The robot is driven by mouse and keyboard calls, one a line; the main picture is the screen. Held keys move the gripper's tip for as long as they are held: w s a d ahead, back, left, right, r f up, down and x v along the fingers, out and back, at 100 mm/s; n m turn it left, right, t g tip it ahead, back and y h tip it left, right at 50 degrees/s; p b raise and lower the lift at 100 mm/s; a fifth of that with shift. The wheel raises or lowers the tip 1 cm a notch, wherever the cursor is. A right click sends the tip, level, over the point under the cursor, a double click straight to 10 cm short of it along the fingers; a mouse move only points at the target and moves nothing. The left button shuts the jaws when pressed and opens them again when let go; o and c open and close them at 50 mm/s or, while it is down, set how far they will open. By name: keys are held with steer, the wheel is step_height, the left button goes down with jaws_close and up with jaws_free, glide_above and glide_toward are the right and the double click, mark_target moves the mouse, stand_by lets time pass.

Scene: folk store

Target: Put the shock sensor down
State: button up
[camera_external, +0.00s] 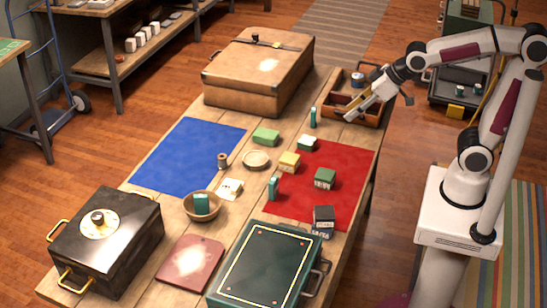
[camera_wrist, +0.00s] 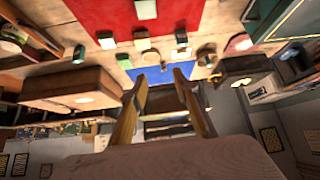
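My gripper (camera_external: 350,108) is at the right end of the table, above or beside a wooden compartment tray (camera_external: 371,119). In the wrist view, its two yellowish fingers (camera_wrist: 160,82) stand apart with nothing visible between them. I cannot tell which object is the shock sensor. A teal box (camera_external: 201,204) is in a wooden bowl (camera_external: 189,209).
A large brown suitcase (camera_external: 260,75) stands at the back. A black safe (camera_external: 110,250) and a green case (camera_external: 265,265) fill the front. A blue mat (camera_external: 180,160) lies left, largely clear. A teal upright item (camera_external: 313,117) stands near the tray. A dark box (camera_external: 323,216) stands right.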

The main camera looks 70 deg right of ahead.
steer(key=s+d+g, duration=0.1)
steer(key=s, duration=0.7)
steer(key=s+d+f+m+g, duration=0.1)
steer(key=s+d, duration=0.1)
steer(key=s, duration=0.7)
steer(key=shift+d+f+h, duration=0.15)
steer(key=shift+f+h, duration=0.1)
steer(key=shift+h, duration=0.05)
